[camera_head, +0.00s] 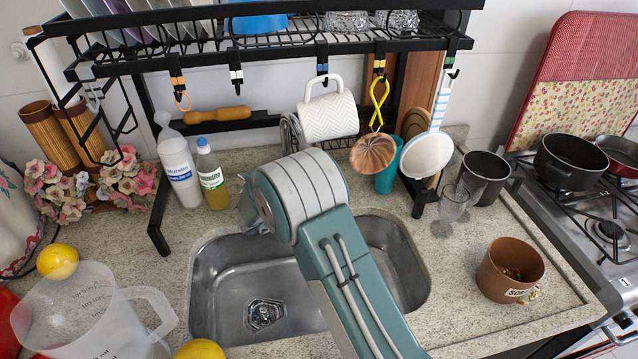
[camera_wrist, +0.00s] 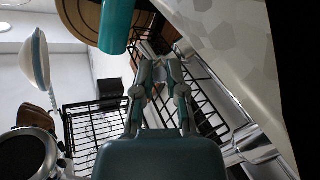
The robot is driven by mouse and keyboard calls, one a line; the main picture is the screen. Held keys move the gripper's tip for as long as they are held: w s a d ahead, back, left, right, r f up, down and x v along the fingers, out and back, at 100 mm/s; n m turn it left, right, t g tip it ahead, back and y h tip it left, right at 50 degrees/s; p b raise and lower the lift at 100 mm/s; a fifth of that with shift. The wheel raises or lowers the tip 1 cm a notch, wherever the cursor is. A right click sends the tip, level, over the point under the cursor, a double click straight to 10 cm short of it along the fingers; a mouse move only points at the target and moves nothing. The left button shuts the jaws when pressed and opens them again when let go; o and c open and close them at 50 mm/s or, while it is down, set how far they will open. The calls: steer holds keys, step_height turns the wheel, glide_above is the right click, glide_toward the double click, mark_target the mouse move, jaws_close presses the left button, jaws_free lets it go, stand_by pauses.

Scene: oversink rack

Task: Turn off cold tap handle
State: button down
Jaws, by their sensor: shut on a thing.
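In the wrist view my gripper (camera_wrist: 160,72) points away from the camera, its two fingers drawn close together. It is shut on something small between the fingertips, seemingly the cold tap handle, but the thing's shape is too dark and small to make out. In the head view my arm reaches over the sink (camera_head: 213,290) toward the wall and hides the tap and my gripper. The handle's turned position cannot be told.
A black oversink rack (camera_head: 330,58) spans overhead, with a hanging white mug (camera_head: 328,115), copper scoop (camera_head: 373,154) and white ladle (camera_head: 427,154). A teal cup (camera_head: 386,178) stands behind; it also shows in the wrist view (camera_wrist: 116,25). Bottles (camera_head: 181,172) stand left, glasses (camera_head: 450,203) right.

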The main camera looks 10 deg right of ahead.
steer(key=shift+f, duration=0.3)
steer(key=c, duration=0.7)
jaws_free()
steer(key=shift+w+r, duration=0.1)
steer(key=v, duration=1.2)
